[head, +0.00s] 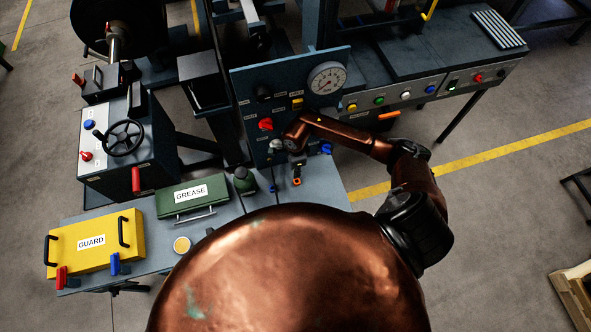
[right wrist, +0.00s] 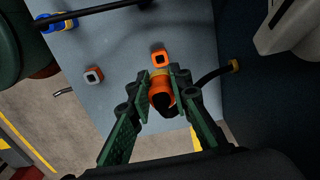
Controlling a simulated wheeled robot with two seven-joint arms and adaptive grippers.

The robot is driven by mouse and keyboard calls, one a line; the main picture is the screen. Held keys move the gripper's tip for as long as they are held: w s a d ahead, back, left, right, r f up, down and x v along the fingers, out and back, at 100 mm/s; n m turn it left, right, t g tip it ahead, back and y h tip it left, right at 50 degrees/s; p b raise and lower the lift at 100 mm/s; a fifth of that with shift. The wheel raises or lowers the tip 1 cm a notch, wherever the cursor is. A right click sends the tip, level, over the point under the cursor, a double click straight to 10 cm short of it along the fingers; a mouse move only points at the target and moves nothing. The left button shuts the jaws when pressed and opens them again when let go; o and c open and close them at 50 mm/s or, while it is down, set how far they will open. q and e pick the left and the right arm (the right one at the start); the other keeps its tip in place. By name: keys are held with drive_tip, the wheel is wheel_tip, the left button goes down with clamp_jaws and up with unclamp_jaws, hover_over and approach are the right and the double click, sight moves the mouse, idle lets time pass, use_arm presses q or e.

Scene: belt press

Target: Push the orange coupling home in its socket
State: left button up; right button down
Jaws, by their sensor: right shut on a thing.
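The orange coupling (right wrist: 160,91) sits between the fingers of my right gripper (right wrist: 163,77) in the right wrist view, and the fingers are shut on it. It has a yellow collar at its front and a dark rear end. A square orange socket (right wrist: 158,58) with a dark opening lies directly ahead of the coupling, close to it. I cannot tell whether the two touch. In the head view my right gripper (head: 297,168) is small and dark above the bench, below the gauge panel, with an orange piece at its tip. My left gripper is not in view.
A second, grey and orange square fitting (right wrist: 93,76) stands to the left. A black hose (right wrist: 215,75) with a yellow end curves to the right. A green GREASE box (head: 192,198), a dark green bottle (head: 244,181) and a yellow GUARD cover (head: 93,243) occupy the bench. The gauge panel (head: 285,85) rises behind.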

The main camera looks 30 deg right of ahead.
sight(295, 183)
wheel_tip(295, 183, down, 3)
drive_tip(key=shift+b, duration=1.1)
drive_tip(key=shift+f+b, duration=0.35)
drive_tip(key=shift+f, duration=0.05)
wheel_tip(295, 183, down, 2)
drive_tip(key=shift+b, duration=0.85)
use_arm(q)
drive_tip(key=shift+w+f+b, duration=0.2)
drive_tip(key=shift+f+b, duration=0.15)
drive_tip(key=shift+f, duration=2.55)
use_arm(e)
drive_tip(key=shift+f, duration=0.4)
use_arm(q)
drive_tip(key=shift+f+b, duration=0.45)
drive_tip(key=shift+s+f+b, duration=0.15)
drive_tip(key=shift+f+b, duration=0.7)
use_arm(e)
drive_tip(key=shift+f, duration=1)
drive_tip(key=c, duration=1.7)
unclamp_jaws()
